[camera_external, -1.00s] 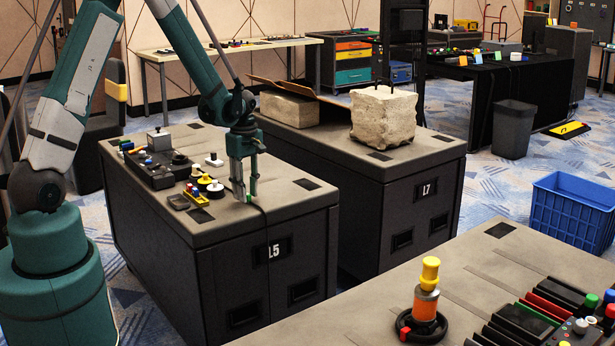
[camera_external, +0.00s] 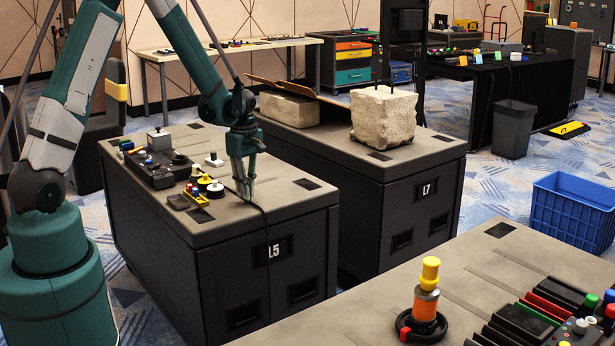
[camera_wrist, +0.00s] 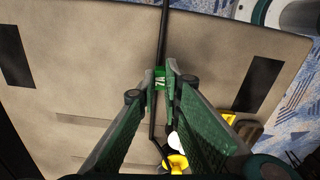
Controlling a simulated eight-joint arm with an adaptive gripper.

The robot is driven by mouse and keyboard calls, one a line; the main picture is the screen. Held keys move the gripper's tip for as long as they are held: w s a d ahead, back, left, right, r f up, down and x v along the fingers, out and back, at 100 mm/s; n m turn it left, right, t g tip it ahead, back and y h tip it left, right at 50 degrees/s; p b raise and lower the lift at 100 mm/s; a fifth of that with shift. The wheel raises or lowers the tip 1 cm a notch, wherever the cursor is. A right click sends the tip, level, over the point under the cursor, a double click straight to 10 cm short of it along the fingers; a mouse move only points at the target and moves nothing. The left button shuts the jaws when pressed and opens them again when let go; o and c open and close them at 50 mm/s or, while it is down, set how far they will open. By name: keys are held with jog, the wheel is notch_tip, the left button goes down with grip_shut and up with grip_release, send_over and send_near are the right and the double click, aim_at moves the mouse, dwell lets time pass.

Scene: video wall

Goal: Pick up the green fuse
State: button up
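The green fuse (camera_wrist: 160,82) is a small green block with pale marks, seen between my fingertips in the wrist view. My gripper (camera_wrist: 159,70) is shut on it, with a finger against each side. In the external view my gripper (camera_external: 246,194) points down at the top of the dark case marked L5 (camera_external: 300,195), near its right edge. The fuse is too small and hidden there to make out clearly. It is at the case top; I cannot tell whether it is lifted.
A dark strap (camera_wrist: 163,25) runs across the case top beside the fuse. Yellow and white knobs (camera_external: 205,181) and a black control box (camera_external: 150,170) stand to the left. Case L7 (camera_external: 425,150) with a stone block (camera_external: 383,116) is behind. The case's near right top is clear.

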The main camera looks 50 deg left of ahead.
notch_tip(320, 180, up, 10)
jog(key=p, duration=0.2)
dwell(0.4)
